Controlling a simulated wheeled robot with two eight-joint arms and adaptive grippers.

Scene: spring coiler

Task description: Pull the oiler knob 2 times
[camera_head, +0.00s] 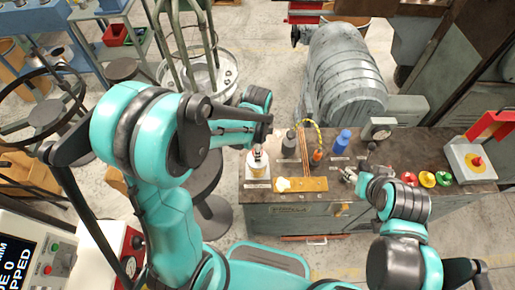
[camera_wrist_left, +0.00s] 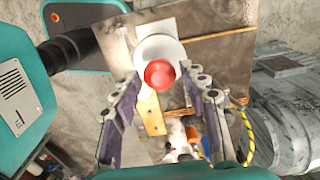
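The oiler is a white cylinder (camera_head: 258,168) standing at the left end of the workbench. In the left wrist view its round red knob (camera_wrist_left: 159,74) sits in front of a pale round top (camera_wrist_left: 160,48). My left gripper (camera_head: 262,136) is above the oiler, and in the head view it partly hides the top. In the left wrist view the left gripper's fingers (camera_wrist_left: 163,88) are apart, one on each side of the red knob, with visible gaps. My right gripper (camera_head: 349,175) is low over the middle-right of the bench; its fingers are too small to judge.
The bench (camera_head: 340,190) also holds a blue bottle (camera_head: 342,140), a yellow-brown plate (camera_head: 302,185), a gauge (camera_head: 380,128), red, yellow and green buttons (camera_head: 427,179), and an emergency-stop box (camera_head: 473,163). A large grey ribbed machine (camera_head: 345,75) stands behind.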

